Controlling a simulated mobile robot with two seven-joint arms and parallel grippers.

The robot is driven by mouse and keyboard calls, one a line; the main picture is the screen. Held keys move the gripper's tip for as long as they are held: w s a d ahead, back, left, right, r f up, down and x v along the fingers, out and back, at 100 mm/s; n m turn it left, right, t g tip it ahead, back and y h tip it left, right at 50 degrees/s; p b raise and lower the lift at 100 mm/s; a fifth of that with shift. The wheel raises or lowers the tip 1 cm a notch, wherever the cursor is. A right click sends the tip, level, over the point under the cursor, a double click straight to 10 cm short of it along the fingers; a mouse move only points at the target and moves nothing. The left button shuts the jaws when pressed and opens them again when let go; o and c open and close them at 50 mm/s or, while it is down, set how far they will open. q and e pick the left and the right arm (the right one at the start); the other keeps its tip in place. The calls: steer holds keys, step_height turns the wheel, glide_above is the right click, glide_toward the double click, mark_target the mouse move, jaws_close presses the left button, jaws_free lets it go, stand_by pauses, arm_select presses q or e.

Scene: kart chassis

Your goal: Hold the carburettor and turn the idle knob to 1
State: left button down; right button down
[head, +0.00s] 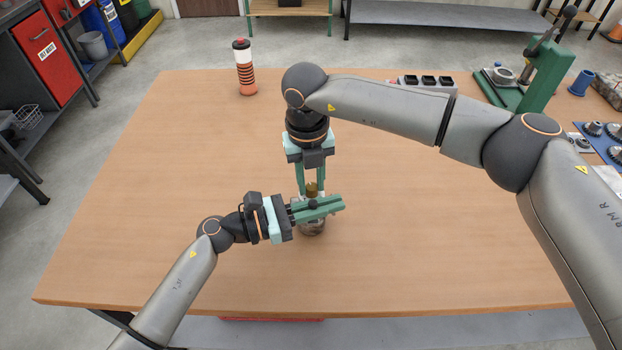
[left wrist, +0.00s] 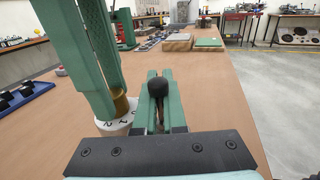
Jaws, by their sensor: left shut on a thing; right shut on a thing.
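The carburettor (head: 313,229) is a small grey metal body on the wooden table, mostly hidden under my grippers. My left gripper (head: 318,208) comes in level from the left and is shut on it; a round black ball (left wrist: 158,86) shows between its green fingers. My right gripper (head: 312,186) points straight down, its green fingers shut on the brass idle knob (head: 312,189). In the left wrist view the brass knob (left wrist: 122,105) stands above a white dial (left wrist: 115,127) with black figures. I cannot tell which figure the knob is set to.
On the wooden table (head: 190,200) a red, white and black bottle-like thing (head: 244,67) stands at the back. A grey tray with black cups (head: 427,83), a green press (head: 540,75) and a blue mat with gears (head: 600,140) lie back right. The table's left and front are clear.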

mark_target(312, 188)
steer(key=n, duration=0.5)
steer(key=shift+n, duration=0.3)
steer(key=n, duration=1.1)
steer(key=shift+n, duration=0.4)
steer(key=n, duration=0.5)
steer(key=shift+s+y, duration=0.1)
steer(key=shift+y, duration=0.2)
steer(key=c, duration=0.6)
jaws_free()
steer(key=shift+d, duration=0.1)
step_height(312, 188, up, 8)
steer(key=shift+s+r, duration=0.1)
steer(key=shift+s, duration=0.05)
